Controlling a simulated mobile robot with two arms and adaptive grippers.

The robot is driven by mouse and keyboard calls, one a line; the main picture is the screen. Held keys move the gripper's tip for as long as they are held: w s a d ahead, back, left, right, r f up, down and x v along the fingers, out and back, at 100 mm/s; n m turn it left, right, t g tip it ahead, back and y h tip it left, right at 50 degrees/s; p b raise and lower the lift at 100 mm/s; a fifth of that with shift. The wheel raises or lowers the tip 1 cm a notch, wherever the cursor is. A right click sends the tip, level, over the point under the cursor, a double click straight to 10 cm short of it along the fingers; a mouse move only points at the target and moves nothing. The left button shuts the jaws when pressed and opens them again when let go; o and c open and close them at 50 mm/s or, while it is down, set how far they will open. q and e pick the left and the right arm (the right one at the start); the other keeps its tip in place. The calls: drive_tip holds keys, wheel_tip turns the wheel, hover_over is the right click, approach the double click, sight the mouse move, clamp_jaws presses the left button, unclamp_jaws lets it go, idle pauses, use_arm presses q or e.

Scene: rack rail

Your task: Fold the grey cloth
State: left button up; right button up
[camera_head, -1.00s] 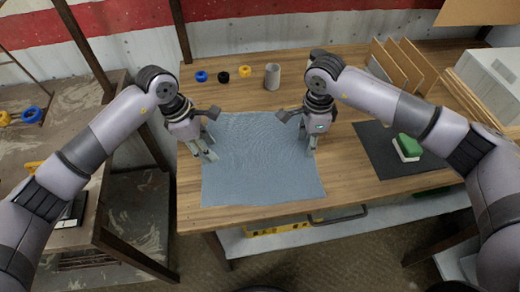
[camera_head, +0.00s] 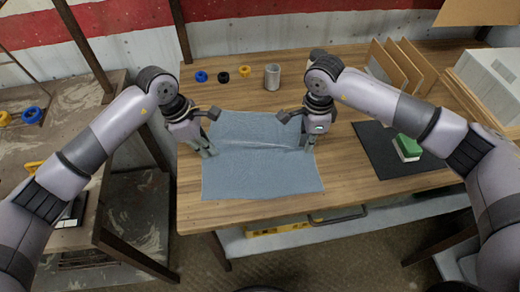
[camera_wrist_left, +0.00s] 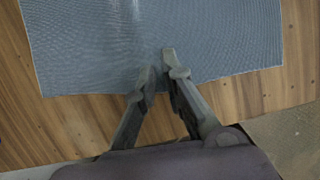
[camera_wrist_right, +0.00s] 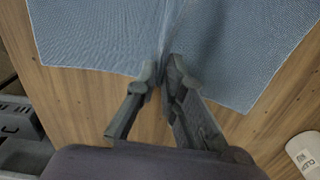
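The grey cloth (camera_head: 262,178) lies spread on the wooden table, with a raised ridge running across it between my two grippers. My left gripper (camera_head: 208,153) is at its left edge and my right gripper (camera_head: 307,147) at its right edge. In the left wrist view, the fingers (camera_wrist_left: 159,66) are close together on the cloth edge (camera_wrist_left: 225,40), pinching it. In the right wrist view, the fingers (camera_wrist_right: 161,72) are shut on the cloth (camera_wrist_right: 235,50), which creases towards the fingertips. The exact pinched parts are hidden by the fingers.
A grey cup (camera_head: 272,77) and blue (camera_head: 201,76), black (camera_head: 223,77) and yellow (camera_head: 245,71) rings stand behind the cloth. A dark mat (camera_head: 375,150) with a green-and-white block (camera_head: 407,147) lies to the right. Upright boards (camera_head: 400,62) stand at the back right.

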use_arm(q)
drive_tip(key=shift+f, duration=0.2)
clamp_jaws()
use_arm(e)
drive_tip(key=shift+f, duration=0.15)
clamp_jaws()
use_arm(q)
drive_tip(key=shift+r, duration=0.1)
